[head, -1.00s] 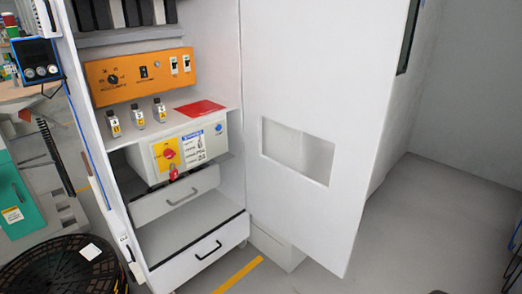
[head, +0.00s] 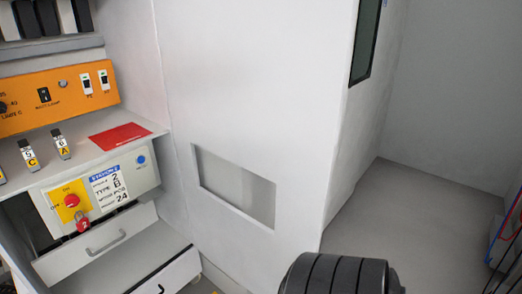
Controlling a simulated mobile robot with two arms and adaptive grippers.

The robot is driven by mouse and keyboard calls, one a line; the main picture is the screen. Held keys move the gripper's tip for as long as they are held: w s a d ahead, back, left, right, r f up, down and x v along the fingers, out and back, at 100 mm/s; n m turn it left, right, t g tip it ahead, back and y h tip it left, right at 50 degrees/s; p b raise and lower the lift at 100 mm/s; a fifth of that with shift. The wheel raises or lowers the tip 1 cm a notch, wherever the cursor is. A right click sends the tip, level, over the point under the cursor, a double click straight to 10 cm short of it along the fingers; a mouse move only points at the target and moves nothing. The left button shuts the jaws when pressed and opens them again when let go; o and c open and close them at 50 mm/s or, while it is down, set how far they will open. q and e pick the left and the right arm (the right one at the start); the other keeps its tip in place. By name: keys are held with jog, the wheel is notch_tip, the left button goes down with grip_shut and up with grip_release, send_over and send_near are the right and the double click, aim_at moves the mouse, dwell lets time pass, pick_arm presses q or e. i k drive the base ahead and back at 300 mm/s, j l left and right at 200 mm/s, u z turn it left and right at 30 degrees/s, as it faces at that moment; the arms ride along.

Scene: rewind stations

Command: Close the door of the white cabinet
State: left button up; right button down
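The white cabinet (head: 139,55) stands at the left, partly cut off by the picture's edge. Its white door (head: 260,100) is open and swung out to the right, filling the middle of the head view. The door has a rectangular recess or opening (head: 235,188) low down. Its free edge is on the right, and its lower end runs towards the bottom of the view. Neither gripper shows. A dark ribbed cylinder (head: 332,276) rises from the bottom edge in front of the door's lower right; I cannot tell whether it touches the door.
Inside the cabinet are an orange switch panel (head: 60,95), a red sheet (head: 120,136), a control box (head: 100,194) and drawers (head: 95,242). A white unit with a dark window (head: 365,40) stands behind the door. Grey floor (head: 400,215) is clear at right; blue-edged equipment (head: 508,230) is at the far right.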

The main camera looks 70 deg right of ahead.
aim_at(259, 86)
jog(key=l, duration=1.05)
jog(key=k+l, duration=0.1)
jog(key=l, duration=0.9)
jog(key=k+l, duration=0.1)
jog(key=l, duration=0.95)
